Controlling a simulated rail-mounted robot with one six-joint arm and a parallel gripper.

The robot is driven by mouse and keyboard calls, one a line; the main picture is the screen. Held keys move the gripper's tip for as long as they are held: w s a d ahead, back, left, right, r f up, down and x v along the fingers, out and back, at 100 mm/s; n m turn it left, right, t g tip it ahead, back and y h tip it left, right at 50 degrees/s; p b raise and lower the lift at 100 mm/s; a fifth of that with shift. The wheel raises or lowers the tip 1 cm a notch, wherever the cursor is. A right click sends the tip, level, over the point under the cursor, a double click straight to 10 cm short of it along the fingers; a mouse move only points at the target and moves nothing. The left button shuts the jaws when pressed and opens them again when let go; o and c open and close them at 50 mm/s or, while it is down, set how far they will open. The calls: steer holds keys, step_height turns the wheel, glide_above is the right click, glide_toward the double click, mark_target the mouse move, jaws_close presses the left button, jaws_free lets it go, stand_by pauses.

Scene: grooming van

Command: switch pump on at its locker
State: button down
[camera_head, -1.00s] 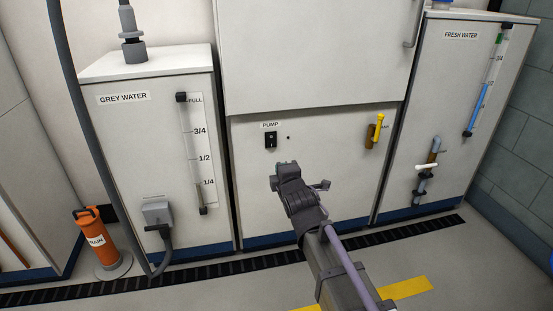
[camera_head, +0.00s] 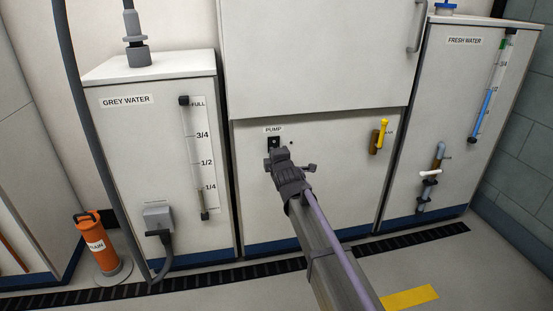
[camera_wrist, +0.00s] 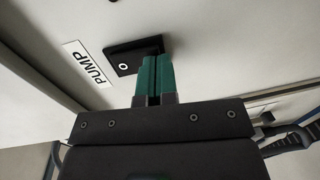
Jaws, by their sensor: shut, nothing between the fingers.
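The pump switch (camera_head: 272,142) is a small black plate on the white locker (camera_head: 330,190), just below its PUMP label (camera_head: 273,129). In the wrist view the black switch plate (camera_wrist: 122,58) shows a white ring mark, and the PUMP label (camera_wrist: 88,64) lies to its left. My gripper (camera_head: 277,154) is at the plate's lower edge in the head view. In the wrist view its green fingertips (camera_wrist: 155,66) are together and empty, overlapping the plate's right end. They hide that part of the switch. I cannot tell whether they touch it.
A yellow-handled valve (camera_head: 379,135) is on the locker's right. The grey water tank (camera_head: 150,130) stands left, the fresh water tank (camera_head: 455,130) right. An orange drain cylinder (camera_head: 99,243) and a hanging hose are at left. A dark floor grating (camera_head: 220,277) runs along the front.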

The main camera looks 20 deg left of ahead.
steer(key=shift+w+a, duration=0.15)
steer(key=shift+w, duration=0.05)
steer(key=s+d+f+b, duration=0.2)
steer(key=s+d, duration=0.5)
steer(key=s, duration=0.4)
steer(key=shift+s+d, duration=0.25)
steer(key=shift+s, duration=0.15)
